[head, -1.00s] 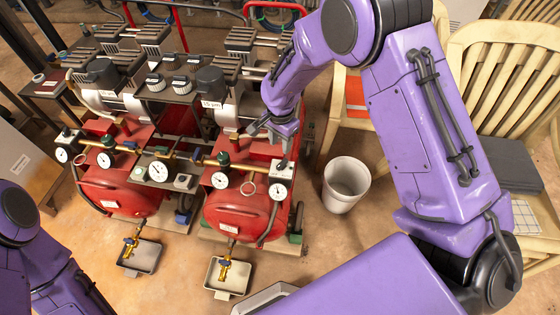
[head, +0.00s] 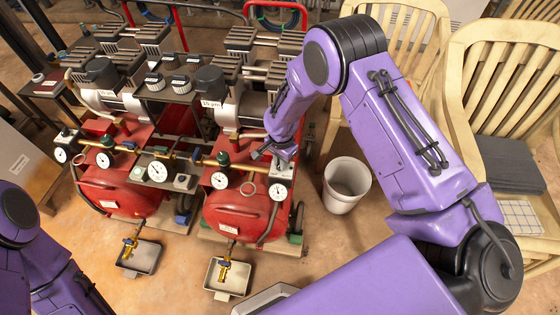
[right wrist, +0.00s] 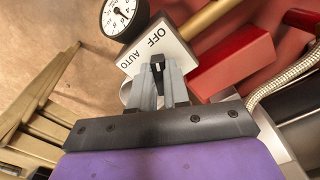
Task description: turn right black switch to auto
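The right black switch (right wrist: 157,68) sits on a white box with a plate (right wrist: 160,45) marked OFF and AUTO in the right wrist view. My right gripper (right wrist: 160,76) has its two grey fingers close together on either side of the switch, which fills the gap between them. The fingers partly hide the switch; its visible end lies nearer OFF than AUTO. In the head view my right gripper (head: 276,153) is at the white switch box (head: 282,170) on the right red compressor (head: 238,215). My left arm shows at the lower left, but its gripper is out of view.
A pressure gauge (right wrist: 124,18) and brass pipe (right wrist: 205,18) adjoin the box. The left compressor (head: 115,190) stands beside the right one. A white bin (head: 345,185) stands on the floor to the right, with wooden chairs (head: 505,55) beyond.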

